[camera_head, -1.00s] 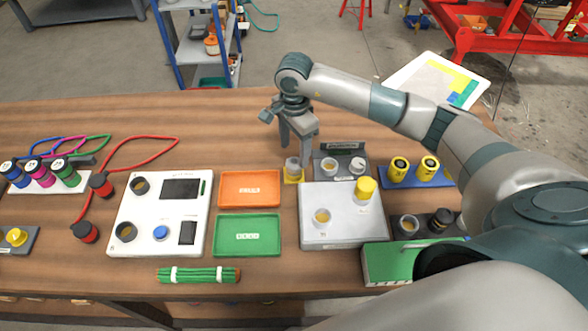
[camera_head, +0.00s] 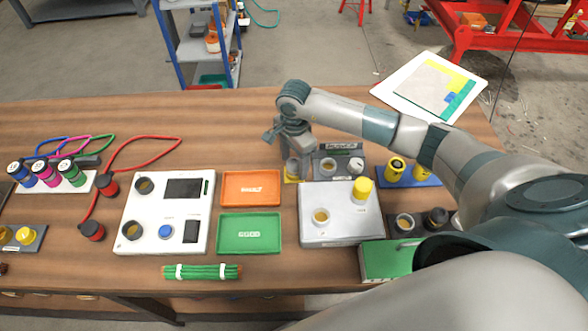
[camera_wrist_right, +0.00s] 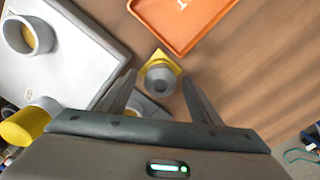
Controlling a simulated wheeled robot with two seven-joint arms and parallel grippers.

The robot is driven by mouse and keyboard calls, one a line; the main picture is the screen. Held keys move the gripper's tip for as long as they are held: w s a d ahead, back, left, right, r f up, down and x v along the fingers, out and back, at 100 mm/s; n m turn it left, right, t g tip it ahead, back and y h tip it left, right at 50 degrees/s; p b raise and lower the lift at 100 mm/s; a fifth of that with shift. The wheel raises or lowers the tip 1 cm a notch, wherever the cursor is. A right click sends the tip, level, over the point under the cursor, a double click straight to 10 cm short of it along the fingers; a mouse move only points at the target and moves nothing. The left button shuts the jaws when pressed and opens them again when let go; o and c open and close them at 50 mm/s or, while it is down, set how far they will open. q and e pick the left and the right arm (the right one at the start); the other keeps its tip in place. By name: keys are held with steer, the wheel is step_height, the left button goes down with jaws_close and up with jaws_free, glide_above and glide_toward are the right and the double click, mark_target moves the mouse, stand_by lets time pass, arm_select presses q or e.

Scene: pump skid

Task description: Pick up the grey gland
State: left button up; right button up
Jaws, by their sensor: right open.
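The grey gland (camera_head: 292,167) stands upright on a small yellow square base (camera_wrist_right: 170,60) at the back middle of the bench. In the right wrist view the grey gland (camera_wrist_right: 159,77) shows from above between the lines of the two fingers. My right gripper (camera_head: 297,163) is open, pointing down over the gland, one finger on each side of it. In the right wrist view the open right gripper (camera_wrist_right: 160,76) is empty; I cannot tell whether either finger touches the gland. My left gripper is in no view.
A grey rack with grey round parts (camera_head: 327,166) stands close to the right of the gland. A light grey box (camera_head: 340,235) with a yellow cap (camera_head: 362,188) is in front. An orange tray (camera_head: 250,188) and a green tray (camera_head: 249,234) lie to the left. Bare wood lies behind.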

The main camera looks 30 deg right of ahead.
mark_target(294, 160)
steer(key=shift+c, duration=0.4)
steer(key=c, duration=1.2)
steer(key=shift+w+r, duration=0.1)
steer(key=shift+r, duration=0.05)
steer(key=shift+r+b, duration=0.6)
step_height(294, 160, up, 2)
steer(key=shift+r+b, duration=0.25)
steer(key=shift+b, duration=0.6)
steer(key=s+d+r+b, duration=0.4)
steer(key=s+d+r, duration=0.3)
steer(key=d, duration=0.2)
steer(key=shift+d, duration=0.25)
